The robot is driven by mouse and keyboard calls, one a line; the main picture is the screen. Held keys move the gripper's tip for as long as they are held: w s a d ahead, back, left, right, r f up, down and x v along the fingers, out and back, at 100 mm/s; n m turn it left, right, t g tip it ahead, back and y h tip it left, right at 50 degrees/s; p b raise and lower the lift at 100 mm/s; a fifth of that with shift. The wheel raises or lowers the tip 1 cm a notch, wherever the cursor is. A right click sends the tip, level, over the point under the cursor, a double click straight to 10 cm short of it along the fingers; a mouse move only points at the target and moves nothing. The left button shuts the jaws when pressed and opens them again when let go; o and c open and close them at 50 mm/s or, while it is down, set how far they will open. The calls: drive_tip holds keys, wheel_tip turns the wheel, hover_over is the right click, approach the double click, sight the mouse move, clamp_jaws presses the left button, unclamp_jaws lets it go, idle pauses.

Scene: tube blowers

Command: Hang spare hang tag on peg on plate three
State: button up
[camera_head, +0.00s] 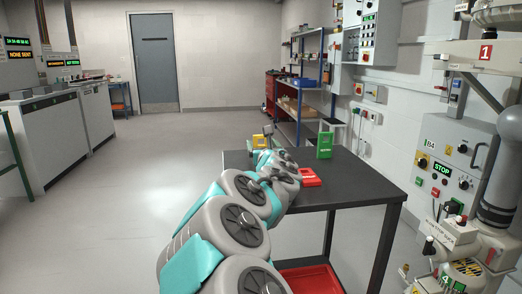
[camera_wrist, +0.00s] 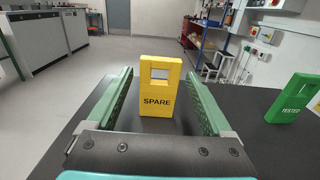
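The spare hang tag (camera_wrist: 157,88) is yellow, with the word SPARE and a window near its top. It stands upright on the dark table in the wrist view, and a bit of it shows past my arm in the head view (camera_head: 261,141). My gripper (camera_wrist: 160,98) is open, its green fingers to the left and right of the tag with a gap on each side. In the head view my arm hides most of the gripper. I cannot make out plate three or its peg.
A green TESTED tag (camera_head: 325,145) stands upright on the dark table (camera_head: 345,180), near a red item (camera_head: 307,178). It also shows in the wrist view (camera_wrist: 294,98). A wall panel with a STOP display (camera_head: 441,169) and machinery marked 1 (camera_head: 486,52) stand at the right. Open floor lies left.

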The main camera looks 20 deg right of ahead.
drive_tip(key=c, duration=1.2)
